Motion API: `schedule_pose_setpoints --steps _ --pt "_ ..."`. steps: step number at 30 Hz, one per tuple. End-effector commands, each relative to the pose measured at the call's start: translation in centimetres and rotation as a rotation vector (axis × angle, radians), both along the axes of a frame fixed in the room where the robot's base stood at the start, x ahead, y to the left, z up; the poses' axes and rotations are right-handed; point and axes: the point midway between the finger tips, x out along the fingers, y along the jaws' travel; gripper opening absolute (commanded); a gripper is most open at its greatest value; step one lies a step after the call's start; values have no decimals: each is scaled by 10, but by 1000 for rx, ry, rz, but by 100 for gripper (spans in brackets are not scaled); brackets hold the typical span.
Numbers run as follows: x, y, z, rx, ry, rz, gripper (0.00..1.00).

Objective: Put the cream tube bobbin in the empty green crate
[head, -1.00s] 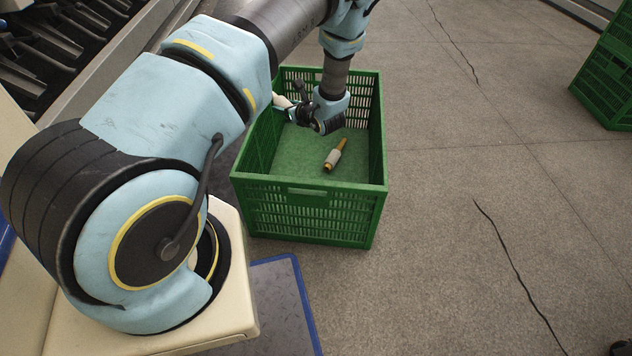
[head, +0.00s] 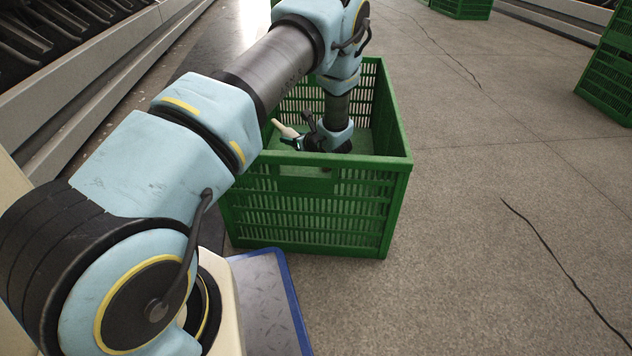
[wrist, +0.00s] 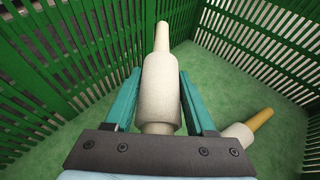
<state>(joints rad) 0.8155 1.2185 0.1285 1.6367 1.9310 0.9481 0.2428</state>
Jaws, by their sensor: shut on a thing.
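My gripper (wrist: 160,76) is shut on a cream tube bobbin (wrist: 161,92), with one teal finger on each side of its pale yarn body. The bobbin's cream tube points away from my wrist, and its tip also shows in the head view (head: 285,130). My gripper and the bobbin are inside a green crate (head: 310,205), below its rim. Whether the bobbin touches the floor or wall, I cannot tell. This crate is not empty: a second bobbin (wrist: 240,133) with a yellow-orange tube lies on its floor.
Slatted crate walls stand close around my gripper. Other green crates stand at the far right (head: 608,75) and at the back (head: 462,8). A machine runs along the left (head: 90,50). The concrete floor right of the crate is clear.

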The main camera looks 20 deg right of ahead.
Motion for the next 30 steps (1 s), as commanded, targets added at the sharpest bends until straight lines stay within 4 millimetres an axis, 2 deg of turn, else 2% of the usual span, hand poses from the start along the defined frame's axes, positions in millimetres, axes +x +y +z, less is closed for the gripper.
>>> schedule_pose_setpoints --steps 5,12,17,22,30 --pt "0 1 -20 0 0 1 0" --pt "0 1 -64 -1 0 1 0" --pt "0 0 -76 0 0 0 0" --pt "0 1 -102 0 0 2 0" --pt "0 0 -103 0 -1 0 0"
